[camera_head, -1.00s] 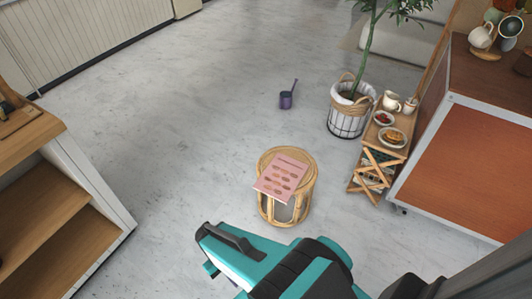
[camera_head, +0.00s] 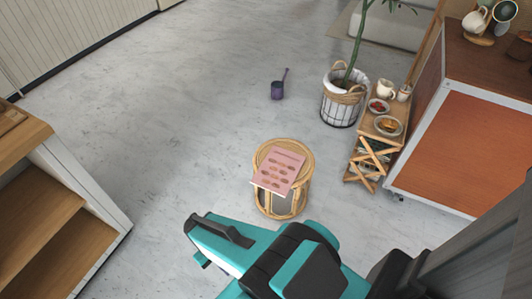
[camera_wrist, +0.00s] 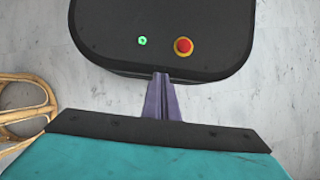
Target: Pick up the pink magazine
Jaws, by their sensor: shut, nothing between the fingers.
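The pink magazine (camera_head: 279,168) lies flat on top of a round rattan stool (camera_head: 281,205), slightly askew, with its near left edge at or past the stool's rim. My gripper (camera_wrist: 161,82) shows in the wrist view as two purple fingers pressed together, with nothing between them. In that view the rattan stool (camera_wrist: 24,104) is only partly visible at the left edge, to the left of my gripper, and the magazine is not in sight. In the head view my teal and black arm is in front of the stool, and the fingertips are hidden.
A purple long-handled pot (camera_head: 278,90) stands on the floor behind the stool. A basket planter (camera_head: 341,105), a small wooden stand (camera_head: 364,160) with dishes and an orange-panelled cart (camera_head: 460,150) are at right. Wooden shelves (camera_head: 45,215) stand at left. Floor between is clear.

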